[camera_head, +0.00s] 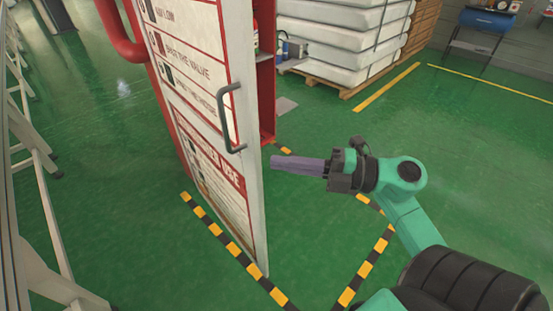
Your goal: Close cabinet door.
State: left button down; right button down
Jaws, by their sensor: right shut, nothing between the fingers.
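The cabinet door (205,110) stands open, its white and red printed face turned to the left and its edge toward me. A grey bar handle (228,118) is fixed near its edge. Part of the red cabinet (266,75) shows behind the door, to its right. My right gripper (274,165) is shut and empty, with its fingers pointing left at the right side of the door, just below the handle's height. The tips are close to the door's edge; I cannot tell if they touch. My left gripper is not in view.
White stacked mattresses (355,38) lie on a wooden pallet (345,88) at the back. Black-and-yellow floor tape (240,252) marks the area around the door. A white ladder-like frame (40,165) stands at the left. The green floor at right is clear.

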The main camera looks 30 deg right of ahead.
aim_at(259, 148)
jog(key=w+a+p, duration=0.1)
jog(key=w, duration=0.1)
jog(key=w+a, duration=0.1)
jog(key=w, duration=0.1)
jog(key=w+a+p, duration=0.1)
jog(key=w, duration=0.1)
jog(key=shift+w+a+p, duration=0.1)
jog(key=shift+w+p, duration=0.15)
jog(key=shift+p, duration=0.1)
jog(key=shift+d, duration=0.5)
